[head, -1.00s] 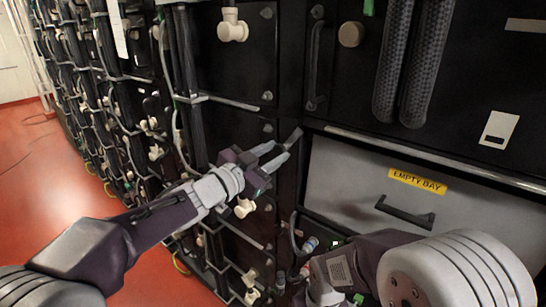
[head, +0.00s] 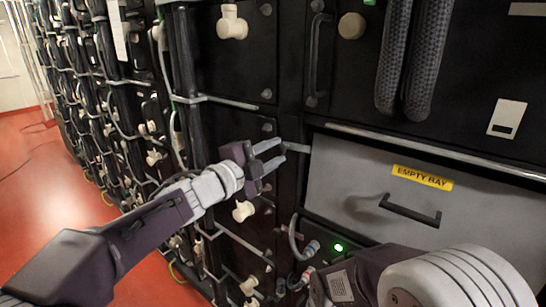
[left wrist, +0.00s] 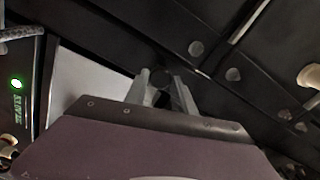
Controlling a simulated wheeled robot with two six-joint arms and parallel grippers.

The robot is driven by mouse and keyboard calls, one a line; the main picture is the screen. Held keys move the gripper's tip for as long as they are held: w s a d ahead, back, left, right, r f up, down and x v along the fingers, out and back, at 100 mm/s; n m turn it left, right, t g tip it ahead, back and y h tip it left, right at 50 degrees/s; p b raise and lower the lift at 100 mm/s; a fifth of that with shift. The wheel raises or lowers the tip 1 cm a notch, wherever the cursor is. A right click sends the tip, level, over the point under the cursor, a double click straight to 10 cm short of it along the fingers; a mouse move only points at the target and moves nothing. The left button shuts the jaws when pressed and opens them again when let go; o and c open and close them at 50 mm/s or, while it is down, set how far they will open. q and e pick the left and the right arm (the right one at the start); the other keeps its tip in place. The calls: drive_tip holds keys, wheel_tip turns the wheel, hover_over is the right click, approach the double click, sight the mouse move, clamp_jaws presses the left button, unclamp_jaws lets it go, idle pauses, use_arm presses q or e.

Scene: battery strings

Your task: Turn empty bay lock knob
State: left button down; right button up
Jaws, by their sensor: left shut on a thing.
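The empty bay drawer (head: 350,165) is a grey panel with a yellow EMPTY BAY label (head: 422,178) and a black handle (head: 410,212). My left gripper (head: 279,155) is at the drawer's upper left edge, against the dark frame post. In the left wrist view its two grey fingers (left wrist: 162,88) point at the dark frame beside the pale drawer panel (left wrist: 90,88). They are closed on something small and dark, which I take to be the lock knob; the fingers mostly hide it. My right arm comes in at the lower right, and its gripper is not visible.
A lit green light (head: 339,247) is on the panel below the drawer, near cable connectors (head: 309,249). Pale valve-like fittings (head: 232,22) and cabling cover the racks on the left. Thick braided cables (head: 408,60) hang above the drawer. Red floor (head: 60,190) lies open at the left.

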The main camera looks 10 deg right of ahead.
use_arm(q)
drive_tip(key=shift+f+m, duration=0.1)
drive_tip(key=shift+m, duration=0.5)
drive_tip(key=c, duration=1.1)
unclamp_jaws()
drive_tip(key=shift+o, duration=0.2)
drive_tip(key=shift+a, duration=0.1)
drive_tip(key=v, duration=0.9)
